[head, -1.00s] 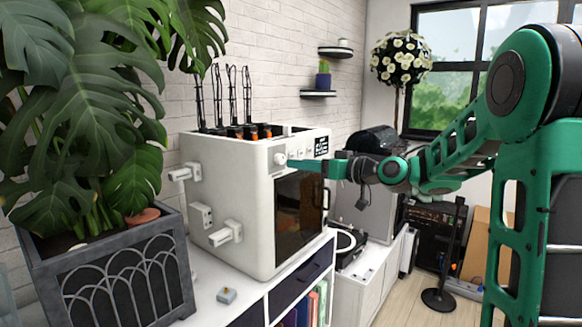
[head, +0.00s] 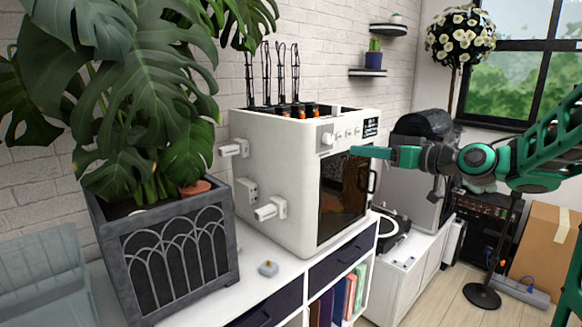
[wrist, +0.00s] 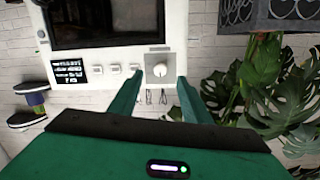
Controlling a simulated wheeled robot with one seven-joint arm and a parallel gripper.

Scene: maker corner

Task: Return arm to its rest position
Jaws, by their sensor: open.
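My green arm reaches in from the right in the head view. My gripper (head: 372,152) is in front of the upper front panel of a white boxy machine (head: 280,185). In the wrist view my gripper (wrist: 156,88) shows two green fingers spread apart with nothing held between them. The machine's round knob (wrist: 157,70) appears in the gap between the fingers, beyond the tips. The knob also shows in the head view (head: 327,139). I cannot tell the exact distance between fingertips and panel. The machine's dark door (head: 343,195) looks closed.
A large potted plant (head: 165,255) stands left of the machine on the white cabinet (head: 300,280). A turntable (head: 392,232), a flower tree (head: 460,40) and a cardboard box (head: 545,240) are to the right. Open floor shows at lower right.

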